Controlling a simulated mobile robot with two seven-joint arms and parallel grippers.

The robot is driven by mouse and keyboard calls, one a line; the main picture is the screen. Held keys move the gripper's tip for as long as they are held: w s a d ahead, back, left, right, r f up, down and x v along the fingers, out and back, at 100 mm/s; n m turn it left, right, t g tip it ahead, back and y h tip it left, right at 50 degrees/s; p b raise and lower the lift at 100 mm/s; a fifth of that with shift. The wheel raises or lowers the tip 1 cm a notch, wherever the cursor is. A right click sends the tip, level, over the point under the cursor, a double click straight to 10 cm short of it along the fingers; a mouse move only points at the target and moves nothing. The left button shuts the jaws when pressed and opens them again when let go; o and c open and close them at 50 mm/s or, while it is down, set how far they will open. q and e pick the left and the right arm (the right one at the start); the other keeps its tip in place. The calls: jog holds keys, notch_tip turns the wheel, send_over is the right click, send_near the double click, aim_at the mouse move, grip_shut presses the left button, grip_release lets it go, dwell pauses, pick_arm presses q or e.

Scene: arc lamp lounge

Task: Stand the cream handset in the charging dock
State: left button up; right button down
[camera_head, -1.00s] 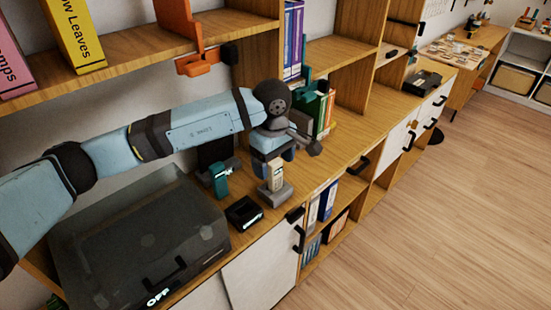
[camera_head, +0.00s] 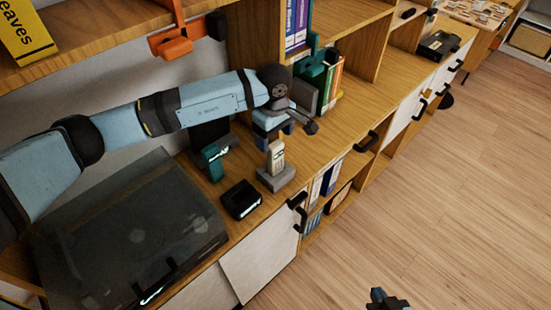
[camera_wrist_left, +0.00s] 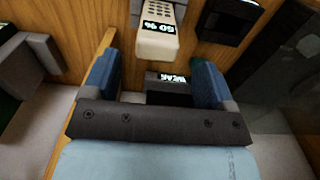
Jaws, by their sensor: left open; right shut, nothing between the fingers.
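The cream handset (camera_head: 277,153) stands upright in a grey base (camera_head: 279,179) on the wooden shelf. A low black box with a lit front (camera_head: 242,200) sits left of it; I cannot tell from the pictures which is the charging dock. My left gripper (camera_head: 272,133) is open, just behind and above the handset's top and apart from it. In the left wrist view the handset (camera_wrist_left: 158,38) shows "50 %" beyond the spread blue fingertips (camera_wrist_left: 153,72), with nothing held. My right gripper (camera_head: 380,297) shows only in part at the bottom edge.
A teal handset (camera_head: 213,161) stands left of the cream one. A large dark see-through case (camera_head: 130,240) fills the shelf's left. Books (camera_head: 331,86) and a grey bookend stand behind right. An orange bracket (camera_head: 177,40) hangs above. The shelf right of the base is clear.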

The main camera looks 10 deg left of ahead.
aim_at(276, 144)
pick_arm(q)
jog(key=shift+w+d+f+p, duration=0.1)
jog(key=shift+f+p, duration=0.2)
jog(key=shift+f, duration=1.15)
jog(key=shift+d+f+p, duration=0.1)
jog(key=shift+f+p, duration=0.2)
jog(key=shift+f, duration=1.15)
jog(key=c, duration=1)
